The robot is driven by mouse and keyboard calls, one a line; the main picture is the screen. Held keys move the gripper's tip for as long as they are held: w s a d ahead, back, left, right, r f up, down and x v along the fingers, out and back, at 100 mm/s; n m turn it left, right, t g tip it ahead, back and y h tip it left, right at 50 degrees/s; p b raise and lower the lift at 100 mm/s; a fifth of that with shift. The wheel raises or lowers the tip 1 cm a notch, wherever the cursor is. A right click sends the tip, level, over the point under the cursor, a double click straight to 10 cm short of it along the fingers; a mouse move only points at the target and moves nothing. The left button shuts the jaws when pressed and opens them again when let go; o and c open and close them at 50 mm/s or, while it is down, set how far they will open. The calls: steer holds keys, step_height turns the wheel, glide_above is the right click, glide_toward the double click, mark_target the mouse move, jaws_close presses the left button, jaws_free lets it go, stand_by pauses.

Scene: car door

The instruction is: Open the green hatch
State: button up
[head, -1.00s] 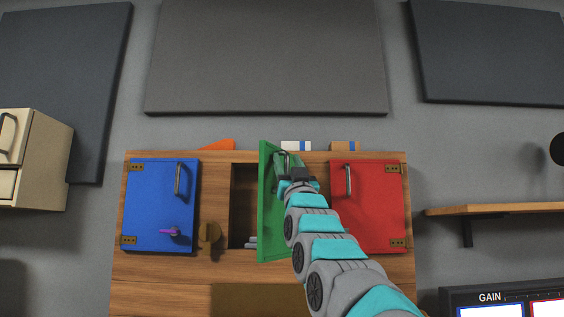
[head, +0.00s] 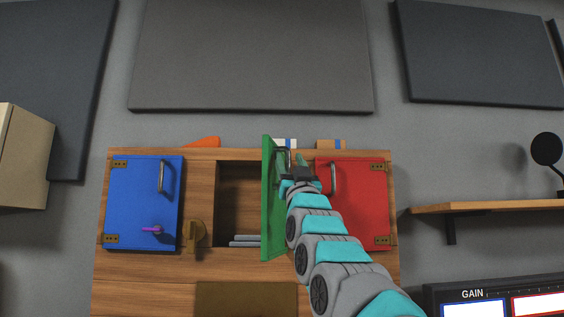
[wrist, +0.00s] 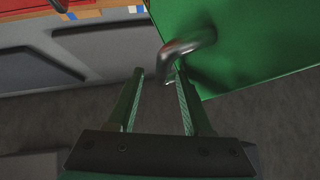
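The green hatch (head: 267,200) stands swung well out from the wooden cabinet, seen nearly edge-on in the head view. Its open compartment (head: 238,190) shows to its left. The hatch's outer green face (wrist: 250,40) fills the upper right of the wrist view. Its grey metal handle (wrist: 188,46) lies just beyond the right fingertip; whether they touch I cannot tell. My gripper (wrist: 158,75) has its two green fingers spread, with no object clamped between them. In the head view my gripper (head: 298,168) is to the right of the hatch, partly hiding its outer side.
A blue door (head: 140,200) with a purple key is at left, beside a brass latch (head: 195,236). A red door (head: 362,205) is closed at right, behind my arm. Grey slabs (head: 245,240) lie inside the compartment. A wooden shelf (head: 480,208) is at far right.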

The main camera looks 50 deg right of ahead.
steer(key=s+f+b, duration=0.3)
steer(key=s+f, duration=0.1)
steer(key=f, duration=0.1)
steer(key=shift+f+y+b, duration=0.3)
steer(key=shift+f+b, duration=0.1)
stand_by(0.3)
steer(key=shift+a, duration=0.1)
steer(key=shift+f, duration=0.1)
stand_by(0.3)
steer(key=b+v, duration=0.2)
steer(key=v, duration=0.5)
steer(key=shift+s+f, duration=0.2)
steer(key=shift+f, duration=0.05)
steer(key=shift+a, duration=0.15)
